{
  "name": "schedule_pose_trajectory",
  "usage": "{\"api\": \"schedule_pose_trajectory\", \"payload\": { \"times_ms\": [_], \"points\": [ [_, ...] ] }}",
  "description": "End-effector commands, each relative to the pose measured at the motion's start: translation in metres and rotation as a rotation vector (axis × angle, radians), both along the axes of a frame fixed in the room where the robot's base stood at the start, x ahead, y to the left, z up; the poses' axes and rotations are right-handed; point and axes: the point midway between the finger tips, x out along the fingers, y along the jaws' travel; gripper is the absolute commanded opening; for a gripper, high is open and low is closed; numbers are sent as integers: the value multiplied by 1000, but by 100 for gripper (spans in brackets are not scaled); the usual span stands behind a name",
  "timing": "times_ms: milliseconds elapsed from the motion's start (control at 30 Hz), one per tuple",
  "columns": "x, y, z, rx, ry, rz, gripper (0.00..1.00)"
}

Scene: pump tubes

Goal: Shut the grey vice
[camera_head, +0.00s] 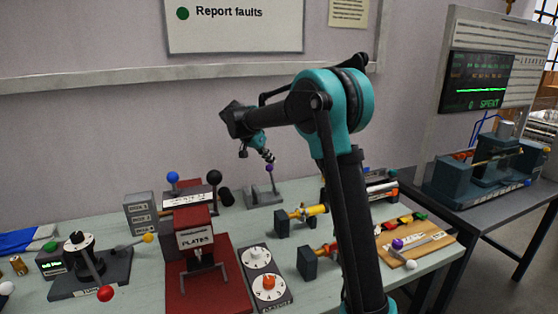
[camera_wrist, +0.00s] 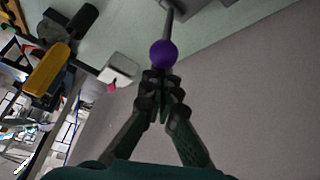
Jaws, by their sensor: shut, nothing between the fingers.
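A grey base (camera_head: 262,195) with an upright rod and a purple knob (camera_head: 269,168) stands at the back of the bench, near the wall. It looks like the grey vice, though no marking confirms this. My gripper (camera_head: 267,158) is shut and empty, pointing down just above the purple knob. In the wrist view the purple knob (camera_wrist: 163,53) sits right beyond my fingertips (camera_wrist: 160,78), on a grey rod that runs up to the picture's top edge. I cannot tell whether the fingertips touch the knob. The vice's jaws are not clear in either view.
A red press (camera_head: 197,240) marked PLATES stands left of centre, with a black ball lever (camera_head: 214,178) behind it. A yellow-barrelled fixture (camera_head: 307,212) is right of the grey base. A wooden board (camera_head: 415,245) lies at right. A dial panel (camera_head: 262,275) is in front.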

Motion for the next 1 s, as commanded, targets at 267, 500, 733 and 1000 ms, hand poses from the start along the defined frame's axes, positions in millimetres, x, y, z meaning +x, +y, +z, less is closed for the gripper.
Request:
{"api": "schedule_pose_trajectory", "payload": {
  "times_ms": [267,500,733,1000],
  "points": [
    [-8,25,-6,-42,-13,0,0],
    [-12,36,-10,-40,-12,0,0],
    [-14,41,-13,-38,-9,2,0],
    [-15,42,-14,-36,-8,3,0]
  ]
}}
